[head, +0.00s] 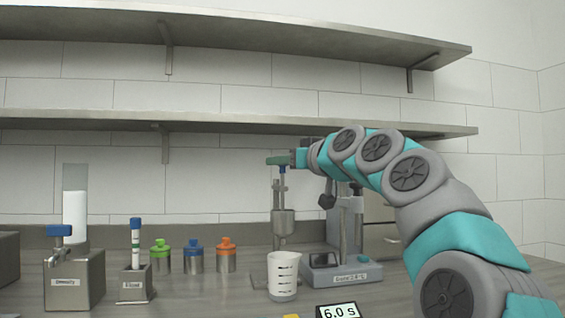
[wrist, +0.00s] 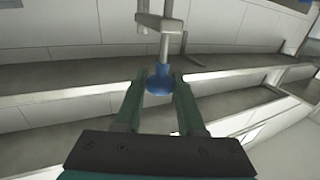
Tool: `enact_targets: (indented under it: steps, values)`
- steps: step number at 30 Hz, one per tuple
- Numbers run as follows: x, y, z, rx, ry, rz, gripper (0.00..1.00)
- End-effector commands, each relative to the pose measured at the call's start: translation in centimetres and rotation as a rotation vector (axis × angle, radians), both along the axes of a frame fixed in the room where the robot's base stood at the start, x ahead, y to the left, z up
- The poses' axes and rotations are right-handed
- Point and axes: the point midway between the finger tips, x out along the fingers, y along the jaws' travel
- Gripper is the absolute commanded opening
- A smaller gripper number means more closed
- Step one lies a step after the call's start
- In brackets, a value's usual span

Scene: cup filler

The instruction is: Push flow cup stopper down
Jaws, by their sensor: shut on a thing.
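The flow cup (head: 283,223) is a grey metal cup on a stand in the middle of the head view. The stopper's thin rod (head: 282,185) rises upright above it. The stopper's blue knob (wrist: 160,84) sits between my gripper's green fingers in the wrist view. My gripper (head: 277,160) is at the top of the rod, shut on the knob, which the fingers hide in the head view. The rod also shows in the wrist view (wrist: 165,46), running up from the knob. The stopper's lower end inside the cup is hidden.
A white graduated beaker (head: 283,277) stands below the flow cup, beside a grey device (head: 339,272). A timer (head: 339,310) reads 6.0 s. Orange (head: 226,256), blue and green-lidded jars and a labelled tank (head: 74,280) stand left. Shelves (head: 230,122) run along the wall.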

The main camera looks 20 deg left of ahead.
Motion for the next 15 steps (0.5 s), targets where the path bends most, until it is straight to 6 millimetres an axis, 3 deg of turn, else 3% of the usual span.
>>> enact_targets:
  steps: [9,15]
  values:
    - [0.0,0.0,-3.1,-0.001,0.001,-0.001,0.00]
    - [0.0,0.0,-3.2,-0.003,0.003,0.001,0.00]
